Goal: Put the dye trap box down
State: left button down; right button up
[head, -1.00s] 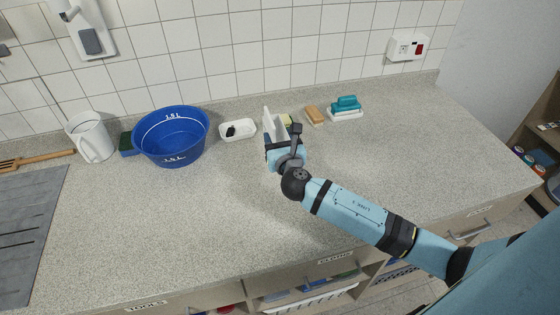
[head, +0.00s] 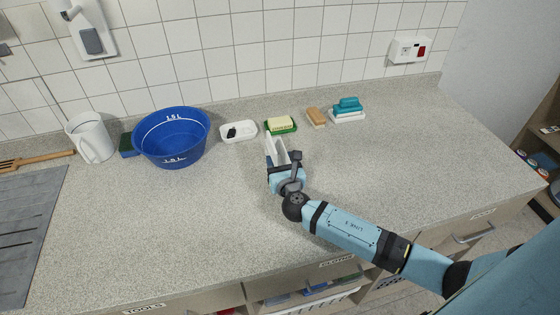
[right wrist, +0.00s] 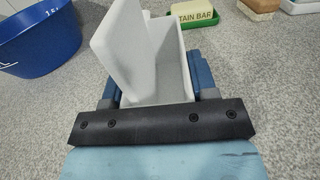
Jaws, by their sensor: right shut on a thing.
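The dye trap box (head: 279,148) is a small white box with its lid standing open, above or on the grey worktop, in front of the green soap dish. My right gripper (head: 284,161) is shut on it. In the right wrist view the box (right wrist: 174,80) sits between the two blue fingers of the gripper (right wrist: 158,88), with its raised lid leaning to the left. Its underside is hidden, so I cannot tell whether it touches the worktop. My left gripper is not in view.
A blue basin (head: 172,137), a white dish (head: 238,131) with a dark item, a green dish with a stain bar (head: 280,125), a wooden brush (head: 316,116) and a teal brush (head: 348,105) line the back. The worktop (head: 420,150) is clear at right and in front.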

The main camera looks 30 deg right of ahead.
jog(key=o, duration=0.9)
jog(key=shift+o, duration=0.2)
